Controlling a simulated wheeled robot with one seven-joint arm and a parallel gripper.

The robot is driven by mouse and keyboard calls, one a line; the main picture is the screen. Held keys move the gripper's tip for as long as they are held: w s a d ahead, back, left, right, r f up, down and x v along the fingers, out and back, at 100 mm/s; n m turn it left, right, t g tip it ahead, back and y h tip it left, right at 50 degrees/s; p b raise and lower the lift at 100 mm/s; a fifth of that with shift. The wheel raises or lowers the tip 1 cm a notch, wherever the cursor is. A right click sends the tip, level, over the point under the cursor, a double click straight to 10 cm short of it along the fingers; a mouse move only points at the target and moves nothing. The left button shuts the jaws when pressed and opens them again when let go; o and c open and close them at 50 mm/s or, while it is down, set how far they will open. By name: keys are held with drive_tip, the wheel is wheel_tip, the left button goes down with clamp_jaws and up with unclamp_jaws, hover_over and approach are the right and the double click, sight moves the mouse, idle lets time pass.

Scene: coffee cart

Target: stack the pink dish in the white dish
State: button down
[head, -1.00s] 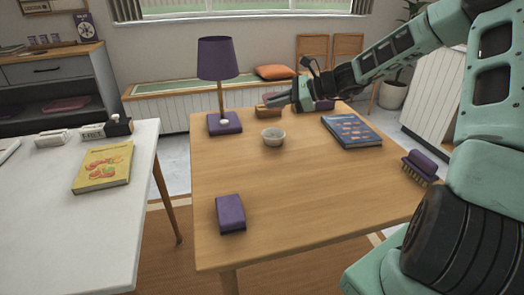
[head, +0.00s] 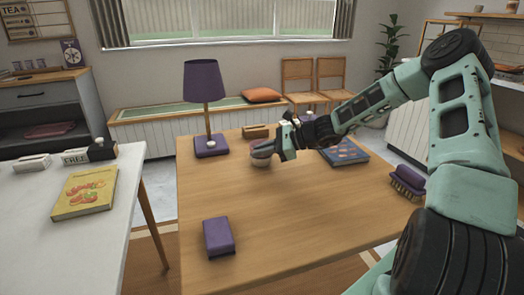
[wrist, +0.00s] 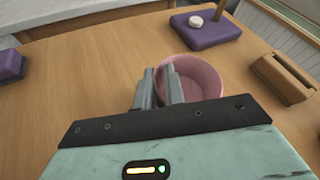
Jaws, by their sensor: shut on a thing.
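The pink dish (wrist: 196,76) is held by its near-left rim between the fingers of my gripper (wrist: 160,88). In the head view my gripper (head: 276,147) and the pink dish (head: 262,149) are directly over the white dish (head: 261,163), which stands on the wooden table. Only part of the white dish shows below the pink one. I cannot tell whether the two dishes touch or a small gap is left. In the wrist view the white dish is hidden.
A purple lamp (head: 211,147) stands behind left of the dishes, and a wooden holder (head: 256,131) behind them. A blue book (head: 345,151) and a purple brush (head: 408,181) lie to the right. A purple block (head: 218,237) lies at front left. The middle front of the table is clear.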

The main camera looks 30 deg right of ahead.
drive_tip(key=shift+f, duration=0.15)
drive_tip(key=shift+f, duration=0.35)
drive_tip(key=shift+f, duration=0.1)
drive_tip(key=c, duration=1.5)
unclamp_jaws()
